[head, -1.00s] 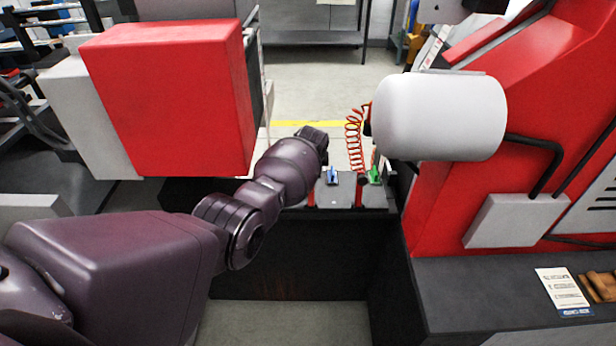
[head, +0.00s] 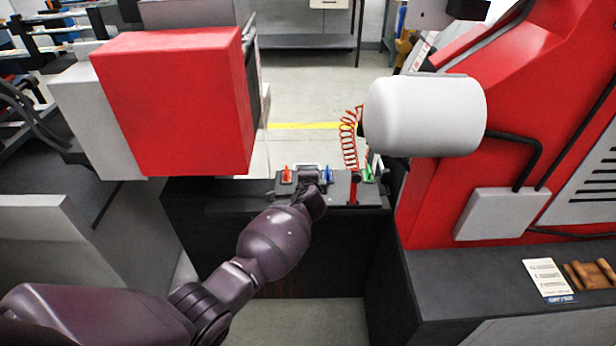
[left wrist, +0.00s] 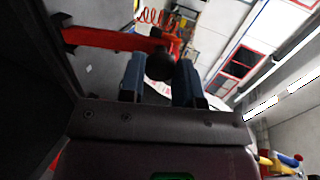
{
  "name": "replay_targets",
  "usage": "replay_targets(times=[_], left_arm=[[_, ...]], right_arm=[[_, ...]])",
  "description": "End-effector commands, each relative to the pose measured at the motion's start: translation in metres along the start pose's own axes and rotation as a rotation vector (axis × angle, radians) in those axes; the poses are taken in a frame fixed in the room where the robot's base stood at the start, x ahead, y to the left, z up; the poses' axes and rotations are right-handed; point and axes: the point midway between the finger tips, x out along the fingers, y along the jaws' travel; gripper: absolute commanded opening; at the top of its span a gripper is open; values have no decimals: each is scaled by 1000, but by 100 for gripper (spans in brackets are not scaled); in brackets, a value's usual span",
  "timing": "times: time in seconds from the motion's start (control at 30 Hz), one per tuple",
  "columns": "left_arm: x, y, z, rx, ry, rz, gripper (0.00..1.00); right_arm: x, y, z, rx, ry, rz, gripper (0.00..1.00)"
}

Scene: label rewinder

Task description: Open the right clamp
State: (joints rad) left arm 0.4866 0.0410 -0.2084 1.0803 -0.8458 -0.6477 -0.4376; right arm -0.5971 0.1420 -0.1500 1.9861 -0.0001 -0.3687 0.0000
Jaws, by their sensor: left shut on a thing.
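My left gripper (head: 310,178) is low over the grey plate (head: 339,190) on the dark cabinet. In the left wrist view its two blue-grey fingers (left wrist: 160,80) stand either side of a round black knob (left wrist: 160,65). The knob sits at a red lever (left wrist: 112,40), and the gripper is shut on it. In the head view the hand hides this lever. Another red clamp lever (head: 353,190) with a black knob stands upright to the right of the gripper, apart from it. My right gripper is not in view.
Red (head: 287,174), blue (head: 328,175) and green (head: 369,174) small parts stand along the plate. A coiled red hose (head: 348,140) hangs behind. A large red box (head: 175,105) is at left, and a white roll (head: 424,115) overhangs at right.

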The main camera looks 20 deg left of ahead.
Motion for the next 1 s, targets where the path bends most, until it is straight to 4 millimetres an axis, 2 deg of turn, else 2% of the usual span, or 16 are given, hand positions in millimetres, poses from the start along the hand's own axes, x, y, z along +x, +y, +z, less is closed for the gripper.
replay_targets(times=[0.33,0.83,0.87,1.0], left_arm=[[-9,8,2,-1,-4,9,0],[-10,12,2,1,-6,16,0],[-10,12,2,1,-6,16,32],[-10,11,2,1,-6,14,54]], right_arm=[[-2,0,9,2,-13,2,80],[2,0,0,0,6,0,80],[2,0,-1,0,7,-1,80],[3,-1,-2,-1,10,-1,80]])
